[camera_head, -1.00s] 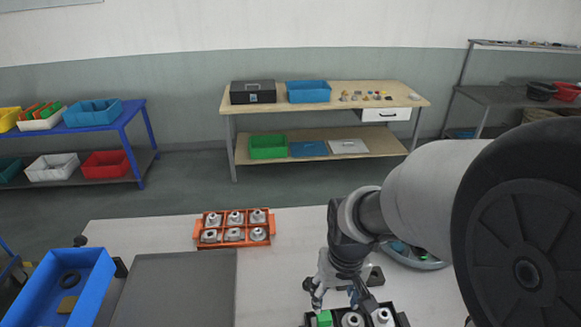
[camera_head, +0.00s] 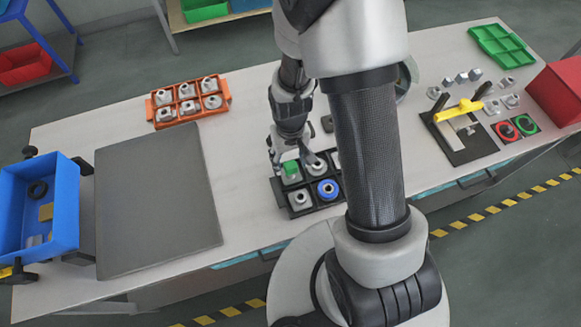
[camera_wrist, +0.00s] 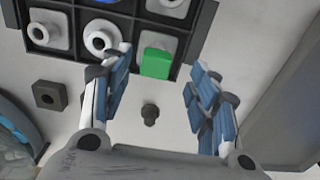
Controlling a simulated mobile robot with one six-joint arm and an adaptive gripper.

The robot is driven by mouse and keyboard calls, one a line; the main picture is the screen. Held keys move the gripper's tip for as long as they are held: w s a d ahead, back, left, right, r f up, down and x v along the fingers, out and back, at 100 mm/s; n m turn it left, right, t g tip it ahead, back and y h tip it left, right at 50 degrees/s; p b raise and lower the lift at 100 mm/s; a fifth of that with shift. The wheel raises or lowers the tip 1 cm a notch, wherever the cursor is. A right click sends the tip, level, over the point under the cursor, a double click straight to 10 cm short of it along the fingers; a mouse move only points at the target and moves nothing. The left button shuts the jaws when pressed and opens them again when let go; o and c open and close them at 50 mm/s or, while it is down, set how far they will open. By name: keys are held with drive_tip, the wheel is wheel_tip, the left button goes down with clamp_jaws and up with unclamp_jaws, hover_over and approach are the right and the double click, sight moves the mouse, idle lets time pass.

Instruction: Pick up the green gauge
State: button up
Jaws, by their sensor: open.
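The green gauge (camera_head: 291,168) sits in the far-left compartment of a black divided tray (camera_head: 301,213) on the table. It also shows in the wrist view (camera_wrist: 155,63), as a green front face under a paler top. My gripper (camera_head: 293,158) is over this compartment. In the wrist view my gripper (camera_wrist: 159,72) is open, its blue-padded fingers apart on either side of the gauge in the picture. Nothing is held. I cannot tell whether a finger touches the gauge.
Grey-white parts and a blue-ringed part (camera_head: 327,189) fill neighbouring compartments. My arm hides the tray's right side. In the wrist view a dark square block (camera_wrist: 49,95) and a small dark knob (camera_wrist: 150,115) are nearby. An orange tray (camera_head: 188,102), a grey mat (camera_head: 158,200) and a blue bin (camera_head: 38,210) are left.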

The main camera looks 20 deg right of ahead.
sight(291, 167)
drive_tip(key=shift+d+f+b, duration=0.2)
drive_tip(key=shift+f+b, duration=0.2)
drive_tip(key=shift+f, duration=2.35)
drive_tip(key=c, duration=1.2)
drive_tip(key=shift+o, duration=0.2)
drive_tip(key=shift+r, duration=0.15)
wheel_tip(291, 167, up, 20)
drive_tip(key=p, duration=0.3)
